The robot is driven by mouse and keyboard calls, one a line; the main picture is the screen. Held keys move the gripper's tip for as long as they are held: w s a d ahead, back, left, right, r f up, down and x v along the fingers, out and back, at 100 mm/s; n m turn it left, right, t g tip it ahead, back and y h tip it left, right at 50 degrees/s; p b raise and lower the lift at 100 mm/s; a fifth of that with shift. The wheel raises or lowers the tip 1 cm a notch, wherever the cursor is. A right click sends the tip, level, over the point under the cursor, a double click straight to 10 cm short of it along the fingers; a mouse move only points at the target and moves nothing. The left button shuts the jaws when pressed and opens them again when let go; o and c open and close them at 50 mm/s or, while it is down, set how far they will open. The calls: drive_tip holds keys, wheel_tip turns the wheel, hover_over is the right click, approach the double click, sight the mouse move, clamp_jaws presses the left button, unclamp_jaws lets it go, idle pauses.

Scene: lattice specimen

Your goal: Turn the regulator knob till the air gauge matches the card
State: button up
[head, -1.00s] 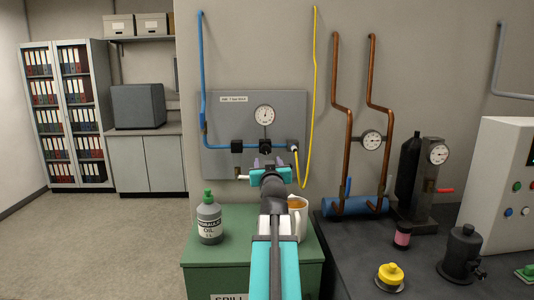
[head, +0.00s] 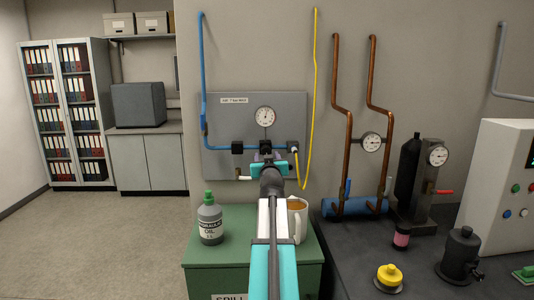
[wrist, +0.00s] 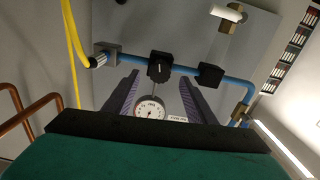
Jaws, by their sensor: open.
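The regulator knob is black with a light mark, in the middle of the blue air pipe (head: 218,146). In the wrist view the knob (wrist: 159,68) lies between my two finger ends, with a visible gap on each side. In the head view my gripper (head: 265,157) is at the lower edge of the knob, partly covering it. My gripper is open and empty. The round white air gauge (head: 265,117) is above the knob; it also shows in the wrist view (wrist: 150,108). Its exact reading is too small to tell. A small white card (head: 234,100) with blurred print is on the panel.
The grey panel (head: 220,167) carries the pipe and fittings. A yellow hose (head: 314,80) hangs right of the knob. Copper pipes (head: 349,140) rise at right.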

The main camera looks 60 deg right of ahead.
sight(266, 153)
drive_tip(key=shift+p+x, duration=0.6)
drive_tip(key=shift+x, duration=1.95)
drive_tip(key=c, duration=1)
drive_tip(key=shift+c, duration=0.2)
